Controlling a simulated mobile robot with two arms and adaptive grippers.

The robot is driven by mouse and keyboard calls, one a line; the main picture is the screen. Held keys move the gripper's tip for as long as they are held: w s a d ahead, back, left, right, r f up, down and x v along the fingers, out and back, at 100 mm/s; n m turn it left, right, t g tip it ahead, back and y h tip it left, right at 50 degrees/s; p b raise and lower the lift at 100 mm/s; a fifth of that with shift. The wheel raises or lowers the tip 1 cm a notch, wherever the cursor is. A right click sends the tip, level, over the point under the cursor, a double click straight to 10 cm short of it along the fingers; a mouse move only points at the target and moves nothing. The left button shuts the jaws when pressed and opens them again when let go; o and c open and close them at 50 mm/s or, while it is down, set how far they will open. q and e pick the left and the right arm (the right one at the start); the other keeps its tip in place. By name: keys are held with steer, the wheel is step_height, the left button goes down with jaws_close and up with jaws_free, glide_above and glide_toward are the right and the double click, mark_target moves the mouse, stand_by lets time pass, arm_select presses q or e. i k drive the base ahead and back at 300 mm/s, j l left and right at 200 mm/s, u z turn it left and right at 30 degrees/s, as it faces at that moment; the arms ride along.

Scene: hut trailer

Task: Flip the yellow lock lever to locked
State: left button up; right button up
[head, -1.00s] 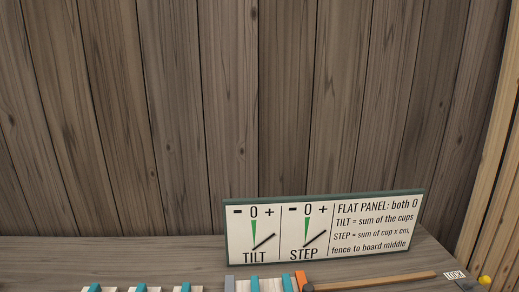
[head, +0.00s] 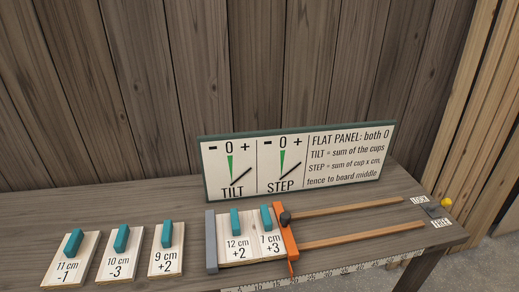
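The yellow lock lever shows as a small yellow knob (head: 446,202) at the right end of the workbench, on a dark grey mount (head: 436,211). Two small white labels lie beside it. The back label (head: 420,200) seems to read LOCK and the front label (head: 441,222) seems to read FREE, but the lettering is small. I cannot tell for sure which label the lever is set to. Neither of my grippers is in view.
An orange fence (head: 285,236) with a dark knob presses near two boards beside a grey stop (head: 211,240). Wooden rails (head: 345,237) and a ruler run right. Three loose boards (head: 118,252) lie left. A sign (head: 300,160) stands behind. Bare bench surrounds the lever.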

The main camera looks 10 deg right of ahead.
mark_target(445, 202)
steer(key=z, duration=1.55)
steer(key=i+j+z, duration=0.15)
steer(key=z, duration=0.15)
steer(key=i+j+z, duration=0.2)
steer(key=z, duration=0.15)
steer(key=i, duration=0.1)
